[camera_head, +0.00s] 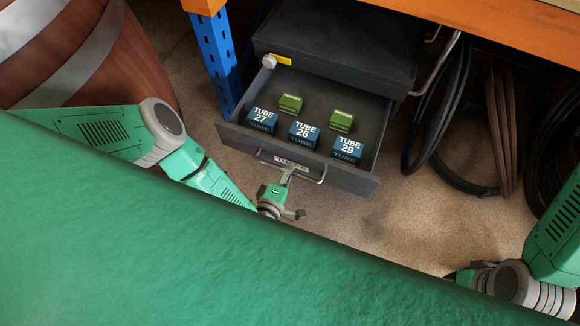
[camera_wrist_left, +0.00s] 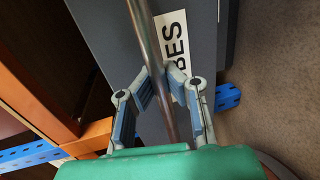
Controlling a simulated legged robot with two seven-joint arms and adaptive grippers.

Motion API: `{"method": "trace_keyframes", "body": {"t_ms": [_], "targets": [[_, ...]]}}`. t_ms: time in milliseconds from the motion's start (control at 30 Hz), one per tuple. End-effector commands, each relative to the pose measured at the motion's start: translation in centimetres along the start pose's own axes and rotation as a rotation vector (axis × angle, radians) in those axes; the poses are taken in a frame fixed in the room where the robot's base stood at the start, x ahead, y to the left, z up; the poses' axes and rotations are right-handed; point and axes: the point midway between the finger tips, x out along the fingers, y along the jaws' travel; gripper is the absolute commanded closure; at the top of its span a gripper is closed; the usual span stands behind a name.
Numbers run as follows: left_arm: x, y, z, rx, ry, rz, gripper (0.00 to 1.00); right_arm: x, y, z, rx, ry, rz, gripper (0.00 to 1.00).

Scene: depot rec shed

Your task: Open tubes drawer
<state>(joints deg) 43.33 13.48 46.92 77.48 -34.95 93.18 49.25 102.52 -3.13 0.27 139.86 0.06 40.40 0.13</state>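The tubes drawer (camera_head: 375,112) is a dark grey drawer pulled well out from its cabinet (camera_head: 340,45), with its inside showing. Its front has a metal bar handle (camera_head: 318,178) and a white label (camera_head: 291,164); in the left wrist view the label (camera_wrist_left: 172,35) reads in part "BES". My left gripper (camera_head: 287,176) is at the handle. In the left wrist view its two fingers (camera_wrist_left: 158,80) close in on both sides of the handle bar (camera_wrist_left: 146,35) and appear to touch it.
Inside the drawer lie blue boxes marked TUBE 27 (camera_head: 262,120), TUBE 26 (camera_head: 303,134) and TUBE 29 (camera_head: 348,149), and two green boxes (camera_head: 290,103) (camera_head: 341,121). A blue post (camera_head: 215,55) stands left, a barrel (camera_head: 130,60) beyond it. Black hoops (camera_head: 440,120) hang right. Floor ahead is clear.

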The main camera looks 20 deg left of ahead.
Motion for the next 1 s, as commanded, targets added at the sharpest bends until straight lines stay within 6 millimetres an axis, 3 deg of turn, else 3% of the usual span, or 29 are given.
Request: {"method": "trace_keyframes", "body": {"t_ms": [567,600,667,1000], "targets": [[-0.46,-0.48,0.26,-0.001,-0.007,-0.013,1.0,0.09,0.0,-0.02,0.0,0.001,0.0,0.6],[-0.46,-0.48,0.26,-0.001,-0.007,-0.013,0.83,0.09,0.0,-0.02,0.0,0.001,0.0,0.6],[-0.45,-0.44,0.23,-0.001,-0.006,-0.012,0.68,0.08,0.0,-0.02,0.0,0.001,0.0,0.6],[-0.28,0.04,0.11,-0.001,-0.003,-0.003,0.68,0.01,0.0,0.08,0.0,0.002,0.0,0.6]]}}
